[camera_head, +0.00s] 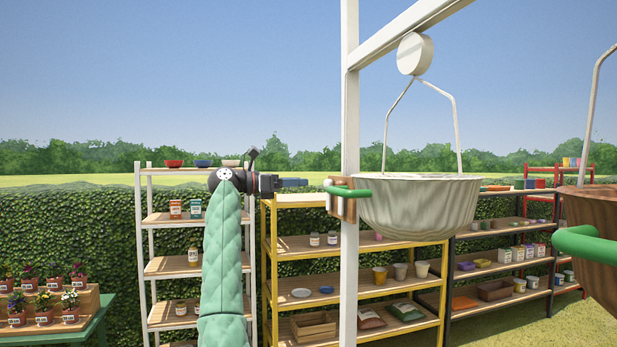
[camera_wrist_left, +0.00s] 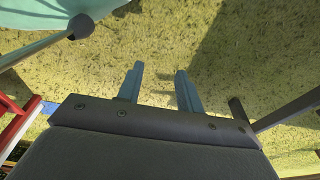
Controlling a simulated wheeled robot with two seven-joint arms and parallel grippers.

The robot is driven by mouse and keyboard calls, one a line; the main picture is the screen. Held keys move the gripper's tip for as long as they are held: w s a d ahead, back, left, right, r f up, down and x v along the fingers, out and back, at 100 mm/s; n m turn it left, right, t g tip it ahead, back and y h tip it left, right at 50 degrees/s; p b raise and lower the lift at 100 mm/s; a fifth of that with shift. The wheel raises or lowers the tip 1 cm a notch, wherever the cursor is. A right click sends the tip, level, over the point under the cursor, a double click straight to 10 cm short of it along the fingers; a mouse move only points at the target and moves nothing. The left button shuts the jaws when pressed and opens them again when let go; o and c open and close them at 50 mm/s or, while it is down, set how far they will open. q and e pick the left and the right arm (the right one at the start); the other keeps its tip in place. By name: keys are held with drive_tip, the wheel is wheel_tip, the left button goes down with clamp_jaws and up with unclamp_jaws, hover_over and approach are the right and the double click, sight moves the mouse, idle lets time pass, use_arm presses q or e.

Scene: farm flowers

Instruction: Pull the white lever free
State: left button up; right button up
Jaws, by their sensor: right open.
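A white hanging pot (camera_head: 420,208) hangs by a white bail from a white disc on a white frame. A green lever-like bar (camera_head: 346,192) projects left from the pot's side, by a wooden block (camera_head: 334,206) at the white post.
A brown pot (camera_head: 595,210) with a green bar (camera_head: 590,244) hangs at the right edge. The white post (camera_head: 349,100) stands beside the block. Behind are white, yellow and black shelves (camera_head: 400,245) with goods, and a flower stand (camera_head: 85,320) at lower left.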

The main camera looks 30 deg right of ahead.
sight(325, 180)
drive_tip(key=p+x, duration=0.4)
drive_tip(key=x, duration=0.3)
drive_tip(key=shift+s+r, duration=0.1)
drive_tip(key=shift+r, duration=0.1)
use_arm(q)
drive_tip(key=s+a+f, duration=0.2)
drive_tip(key=s+f, duration=0.2)
drive_tip(key=s, duration=0.3)
drive_tip(key=shift+s+a, duration=0.25)
drive_tip(key=shift+a, duration=0.05)
use_arm(e)
drive_tip(key=shift+d+f, duration=0.1)
drive_tip(key=shift+d, duration=0.3)
clamp_jaws()
